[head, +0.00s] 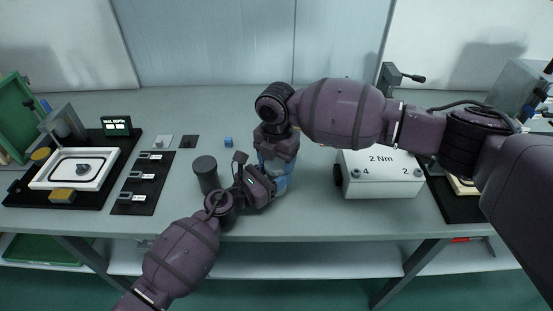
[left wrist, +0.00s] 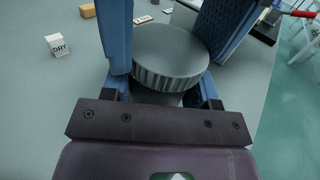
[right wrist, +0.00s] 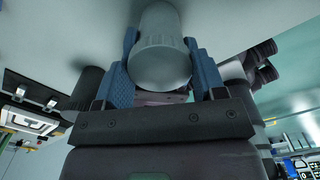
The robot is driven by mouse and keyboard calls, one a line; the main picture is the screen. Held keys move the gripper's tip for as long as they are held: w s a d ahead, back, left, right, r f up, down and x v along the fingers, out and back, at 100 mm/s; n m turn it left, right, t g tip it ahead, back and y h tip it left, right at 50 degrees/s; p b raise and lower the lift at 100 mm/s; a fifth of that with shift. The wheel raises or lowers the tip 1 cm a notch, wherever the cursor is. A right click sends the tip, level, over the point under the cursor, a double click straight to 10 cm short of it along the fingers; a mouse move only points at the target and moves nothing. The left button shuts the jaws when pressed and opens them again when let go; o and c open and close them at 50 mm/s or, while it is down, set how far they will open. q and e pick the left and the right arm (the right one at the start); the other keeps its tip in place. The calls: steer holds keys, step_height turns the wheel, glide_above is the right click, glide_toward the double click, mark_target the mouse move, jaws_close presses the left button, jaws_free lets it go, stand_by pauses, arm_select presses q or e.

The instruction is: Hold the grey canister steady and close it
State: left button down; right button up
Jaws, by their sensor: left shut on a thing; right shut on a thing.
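My right gripper (head: 277,160) points down from above, and my left gripper (head: 264,188) reaches in low from the left. They meet at one spot near the bench's front, with blue fingers there, and largely hide the canister in the head view. In the left wrist view a dark grey ribbed lid (left wrist: 170,52) lies between blue fingers, with a shadowed body under it. In the right wrist view a paler grey cylinder with a ribbed end (right wrist: 160,62) sits between the fingers. Both grippers are shut. I cannot tell how far the lid is seated.
A dark cylinder (head: 205,172) stands just left of my grippers. A white 2 Nm box (head: 382,175) stands to the right. A black label panel (head: 140,185) and a white tray (head: 75,168) lie at left.

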steer(key=m, duration=0.5)
steer(key=shift+m, duration=0.3)
stand_by(0.7)
steer(key=o, duration=1)
steer(key=shift+r, duration=2.25)
steer(key=shift+c, duration=0.4)
